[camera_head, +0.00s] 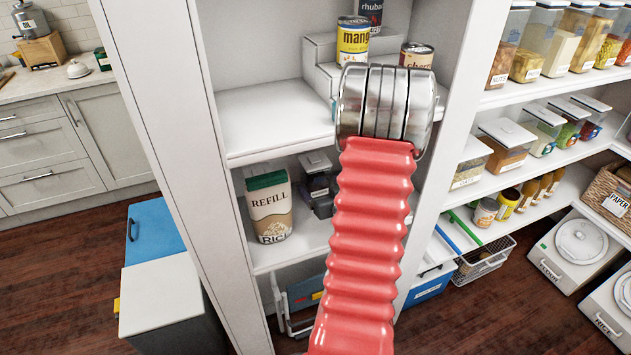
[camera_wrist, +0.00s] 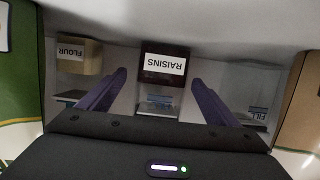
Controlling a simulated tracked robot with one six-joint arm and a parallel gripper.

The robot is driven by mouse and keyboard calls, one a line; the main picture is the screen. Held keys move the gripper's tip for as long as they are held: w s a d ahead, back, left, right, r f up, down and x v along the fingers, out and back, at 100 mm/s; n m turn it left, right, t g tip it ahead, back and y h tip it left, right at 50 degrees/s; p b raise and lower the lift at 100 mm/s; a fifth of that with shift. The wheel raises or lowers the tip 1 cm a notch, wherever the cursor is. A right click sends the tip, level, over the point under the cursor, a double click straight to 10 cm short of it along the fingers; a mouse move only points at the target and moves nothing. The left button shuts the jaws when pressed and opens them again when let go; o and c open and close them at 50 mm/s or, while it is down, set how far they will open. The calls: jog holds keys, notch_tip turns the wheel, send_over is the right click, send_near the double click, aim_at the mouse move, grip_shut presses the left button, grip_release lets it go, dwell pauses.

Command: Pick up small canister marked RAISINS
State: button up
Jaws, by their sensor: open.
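The small canister marked RAISINS (camera_wrist: 162,64) shows in the wrist view with its white label upside down. It is dark-sided and sits at the middle of the picture, beyond the fingers. My gripper (camera_wrist: 158,78) is open, its two purple fingers spread to the left and right of the canister's line. Nothing is between the fingertips. I cannot tell how far the tips are from the canister.
In the wrist view a FLOUR canister (camera_wrist: 78,56) stands left, and a clear container (camera_wrist: 158,102) shows by the RAISINS one. A green package (camera_wrist: 20,70) and a brown one (camera_wrist: 300,105) flank the view. A REFILL rice bag (camera_head: 270,208) stands on the same shelf as the dark canisters.

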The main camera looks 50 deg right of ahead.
jog(key=shift+x, duration=2.3)
jog(key=shift+w+a+r, duration=0.1)
jog(key=shift+c, duration=0.4)
jog(key=c, duration=1.3)
jog(key=shift+r, duration=0.15)
